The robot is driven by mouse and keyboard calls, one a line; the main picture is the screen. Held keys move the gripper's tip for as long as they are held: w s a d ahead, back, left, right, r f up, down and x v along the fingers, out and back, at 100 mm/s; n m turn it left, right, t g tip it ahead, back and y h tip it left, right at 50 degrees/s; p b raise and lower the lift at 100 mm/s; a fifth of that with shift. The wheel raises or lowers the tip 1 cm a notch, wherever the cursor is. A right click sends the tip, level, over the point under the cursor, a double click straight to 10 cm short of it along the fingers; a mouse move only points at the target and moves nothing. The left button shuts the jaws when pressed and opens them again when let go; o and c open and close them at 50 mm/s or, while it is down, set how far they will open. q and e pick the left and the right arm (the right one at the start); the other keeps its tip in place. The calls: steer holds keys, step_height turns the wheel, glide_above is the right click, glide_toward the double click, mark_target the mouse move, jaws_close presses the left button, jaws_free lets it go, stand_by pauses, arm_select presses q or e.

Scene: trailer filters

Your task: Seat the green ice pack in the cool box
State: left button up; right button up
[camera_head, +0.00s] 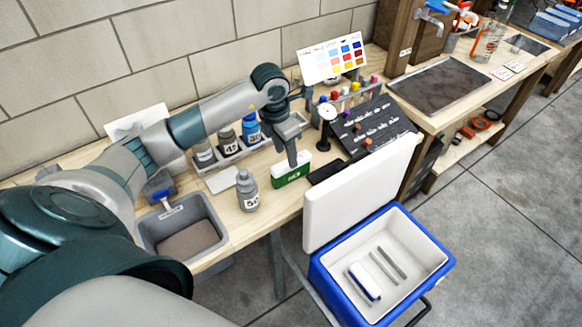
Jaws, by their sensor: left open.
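The green ice pack (291,178), with a white upper part, stands on the wooden workbench near its front edge. My left gripper (292,160) points down at the top of the pack with its jaws open. One finger hides part of the pack, and I cannot tell if it touches. The blue cool box (329,291) stands below and to the right, in front of the bench. Its white lid (350,200) is raised on the bench side. Inside lie a blue-and-white pack (365,281) and grey slots or ribs (388,265). My right gripper is out of view.
A grey bottle (247,191) stands left of the ice pack. A grey bin (184,228) sits further left, and a rack of numbered bottles (229,147) behind. A dark tool board (367,128) and a dial gauge (326,113) stand to the right. The upright lid lies between bench and box interior.

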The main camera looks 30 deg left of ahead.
arm_select(q)
steer(key=shift+f, duration=0.15)
steer(key=shift+w+d+f+p, duration=0.25)
steer(key=shift+f+p, duration=0.2)
steer(key=shift+p, duration=0.15)
steer(key=f, duration=0.1)
steer(key=w+f+p, duration=0.1)
steer(key=f, duration=0.1)
steer(key=shift+d+p, duration=0.2)
steer(key=shift+p, duration=0.1)
steer(key=shift+f, duration=0.5)
jaws_close()
